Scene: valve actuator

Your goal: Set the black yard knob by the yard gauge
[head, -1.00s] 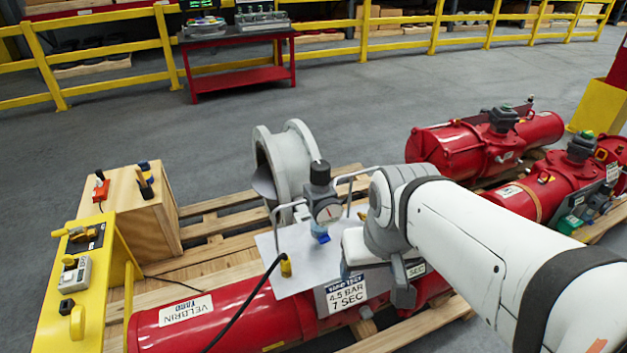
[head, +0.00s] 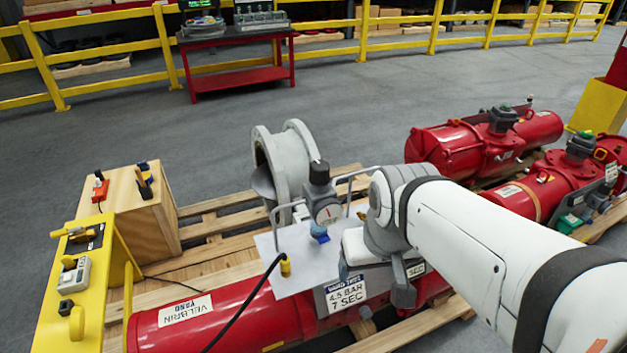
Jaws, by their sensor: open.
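The black yard knob (head: 319,172) stands upright on top of a grey regulator body. The round white yard gauge (head: 327,211) sits just below it, small and angled, so its reading is hard to make out. Both are on a light grey plate (head: 290,277) above a red actuator cylinder. A sign (head: 346,293) on the cylinder reads YARD TEST, 4.5 BAR, 7 SEC. My gripper (head: 374,284) is to the right of and below the knob and gauge, apart from the knob. It is open, and my wrist partly hides it.
Grey metal handrails (head: 355,177) flank the regulator. A black hose (head: 243,312) runs from a yellow fitting across the cylinder. A yellow control panel (head: 60,325) and wooden box (head: 138,215) stand left. A grey flanged pipe (head: 292,160) is behind; red actuators (head: 450,150) lie right.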

